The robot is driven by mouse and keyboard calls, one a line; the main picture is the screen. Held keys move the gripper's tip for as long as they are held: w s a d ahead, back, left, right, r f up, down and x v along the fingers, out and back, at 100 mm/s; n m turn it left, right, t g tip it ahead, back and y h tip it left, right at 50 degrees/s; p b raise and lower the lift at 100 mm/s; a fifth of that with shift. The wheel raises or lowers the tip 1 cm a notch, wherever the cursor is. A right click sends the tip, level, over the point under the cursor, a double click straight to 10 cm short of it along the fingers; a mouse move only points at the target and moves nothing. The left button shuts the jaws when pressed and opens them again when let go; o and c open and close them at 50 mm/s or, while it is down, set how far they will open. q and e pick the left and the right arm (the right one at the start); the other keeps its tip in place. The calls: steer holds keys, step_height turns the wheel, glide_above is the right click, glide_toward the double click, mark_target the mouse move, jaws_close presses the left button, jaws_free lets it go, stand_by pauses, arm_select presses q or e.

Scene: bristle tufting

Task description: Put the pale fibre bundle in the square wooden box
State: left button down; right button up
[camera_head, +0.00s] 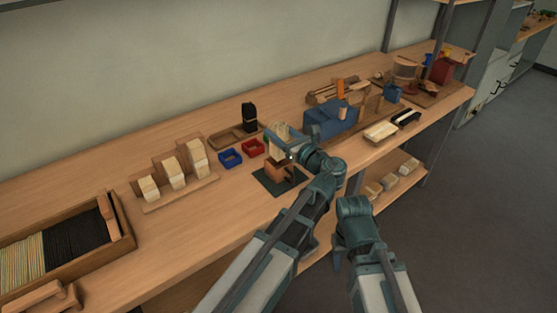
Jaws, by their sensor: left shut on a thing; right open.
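My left gripper (278,146) is shut on a pale fibre bundle (281,131), whose cream strands stick up above the jaws. Both are above and just behind a small square wooden box (278,172). The box stands on a dark green mat (262,181) near the bench's front edge. The gripper and wrist hide part of the box, and I cannot see its inside. My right gripper (337,260) hangs low in front of the bench edge, open and mostly hidden by its arm.
A blue bin (230,159) and a red bin (252,148) stand left of the mat. Pale blocks (174,171) stand on a wooden rack further left. A blue machine (327,121) is behind right. A compartmented tray (125,222) fills the left end. Bare bench lies left of the mat.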

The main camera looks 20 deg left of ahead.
mark_target(283, 154)
arm_select(q)
steer(key=shift+f+b, duration=2.95)
steer(key=shift+f, duration=0.6)
arm_select(e)
step_height(283, 154, down, 7)
arm_select(q)
steer(key=shift+f, duration=0.1)
steer(key=shift+c, duration=1)
jaws_free()
arm_select(e)
steer(key=shift+f, duration=0.2)
steer(key=shift+r, duration=0.1)
